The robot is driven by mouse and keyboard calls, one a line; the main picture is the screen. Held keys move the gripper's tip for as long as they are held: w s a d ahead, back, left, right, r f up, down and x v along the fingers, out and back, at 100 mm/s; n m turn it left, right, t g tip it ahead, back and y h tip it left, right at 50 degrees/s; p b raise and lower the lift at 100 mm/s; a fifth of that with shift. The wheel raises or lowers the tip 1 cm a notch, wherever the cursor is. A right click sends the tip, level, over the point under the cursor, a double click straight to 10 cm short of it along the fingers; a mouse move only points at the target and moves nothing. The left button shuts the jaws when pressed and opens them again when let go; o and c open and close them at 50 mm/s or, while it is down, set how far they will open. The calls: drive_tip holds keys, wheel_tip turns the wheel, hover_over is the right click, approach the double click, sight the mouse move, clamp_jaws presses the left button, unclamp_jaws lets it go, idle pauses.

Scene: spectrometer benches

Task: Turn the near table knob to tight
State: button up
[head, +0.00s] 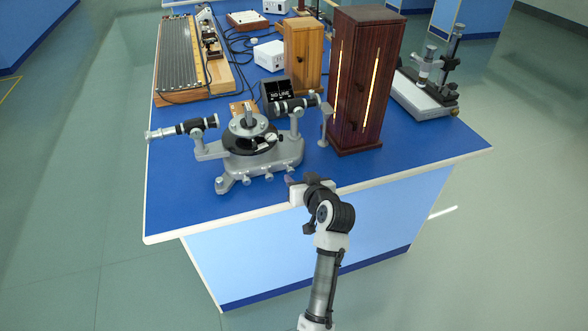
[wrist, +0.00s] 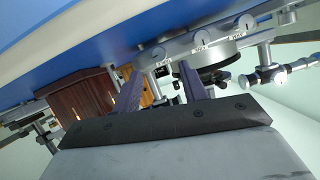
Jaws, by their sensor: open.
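The spectrometer (head: 262,160), grey metal with a black round table (head: 250,138), stands near the front edge of the blue bench. Several small silver knobs stick out along its front, including one at the middle (head: 268,177) and one at the right (head: 290,173). I cannot tell which is the near table knob. In the wrist view, knobs (wrist: 200,38) show with small white labels, too small to read. My gripper (head: 292,184) is over the bench's front edge, close to the right end of the base. In the wrist view its jaws (wrist: 158,82) are apart, with no knob clearly between them.
A tall dark wooden lamp box (head: 358,100) with glowing slits stands just right of the spectrometer. Telescope (head: 182,129) and collimator (head: 298,103) tubes stick out at the sides. The blue bench top (head: 190,205) is bare at front left.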

sight(292, 171)
drive_tip(key=shift+p+x, duration=0.5)
drive_tip(key=shift+x, duration=2.25)
clamp_jaws()
drive_tip(key=shift+d+m+y, duration=0.1)
drive_tip(key=shift+m+y, duration=0.3)
unclamp_jaws()
drive_tip(key=shift+s, duration=0.1)
drive_tip(key=b+v, duration=0.3)
drive_tip(key=v, duration=1)
drive_tip(key=shift+s+d+r+b, duration=0.2)
drive_tip(key=shift+s+b, duration=0.05)
drive_tip(key=shift+b, duration=0.05)
